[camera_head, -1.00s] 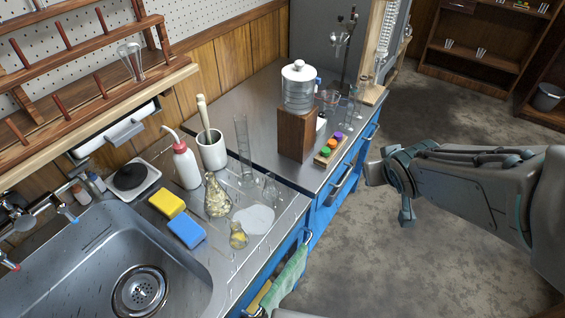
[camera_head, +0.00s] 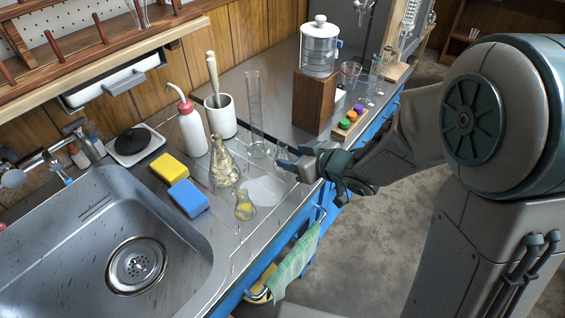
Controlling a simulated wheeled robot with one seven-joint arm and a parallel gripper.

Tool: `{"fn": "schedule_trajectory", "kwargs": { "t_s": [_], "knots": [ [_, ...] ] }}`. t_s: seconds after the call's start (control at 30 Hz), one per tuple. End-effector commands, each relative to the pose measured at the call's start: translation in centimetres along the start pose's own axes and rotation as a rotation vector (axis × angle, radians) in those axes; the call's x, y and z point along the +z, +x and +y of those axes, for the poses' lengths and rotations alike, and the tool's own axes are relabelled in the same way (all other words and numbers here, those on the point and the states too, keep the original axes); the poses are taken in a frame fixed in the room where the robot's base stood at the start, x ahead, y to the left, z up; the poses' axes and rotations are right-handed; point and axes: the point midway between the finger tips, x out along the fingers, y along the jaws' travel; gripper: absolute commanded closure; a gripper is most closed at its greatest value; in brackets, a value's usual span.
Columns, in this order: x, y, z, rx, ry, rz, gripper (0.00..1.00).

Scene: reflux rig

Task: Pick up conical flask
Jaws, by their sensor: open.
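A larger conical flask (camera_head: 224,166) with pale yellowish contents stands upright on the metal counter. A smaller flask (camera_head: 244,208) with yellow in its bottom stands in front of it, beside a whitish flat patch (camera_head: 266,190). My gripper (camera_head: 281,158) is open, reaching in from the right over the counter, fingers pointing left. It is right of both flasks and apart from them. A small clear glass vessel near the fingertips is largely hidden by the gripper. Which flask the task means, I cannot tell.
A tall glass cylinder (camera_head: 255,110), a white mortar (camera_head: 221,117) and a red-capped bottle (camera_head: 192,130) stand behind the flasks. Yellow (camera_head: 169,167) and blue (camera_head: 188,198) sponges lie left, beside the sink (camera_head: 178,262). A wooden block (camera_head: 313,103) stands behind my gripper.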

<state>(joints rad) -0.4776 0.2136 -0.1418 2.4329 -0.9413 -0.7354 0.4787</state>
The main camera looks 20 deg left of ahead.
Motion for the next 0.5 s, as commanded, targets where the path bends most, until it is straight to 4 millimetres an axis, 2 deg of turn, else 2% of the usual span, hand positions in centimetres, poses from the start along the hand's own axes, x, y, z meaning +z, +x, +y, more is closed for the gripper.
{"fn": "schedule_trajectory", "kwargs": {
  "t_s": [0.1,0.33,0.5],
  "knots": [
    [0.1,1.7,0.0,0.0,-0.001,0.0,0.44],
    [0.1,3.4,0.0,0.0,-0.001,-0.001,0.44],
    [0.1,6.0,0.0,0.001,-0.001,-0.002,0.44]
  ]
}}
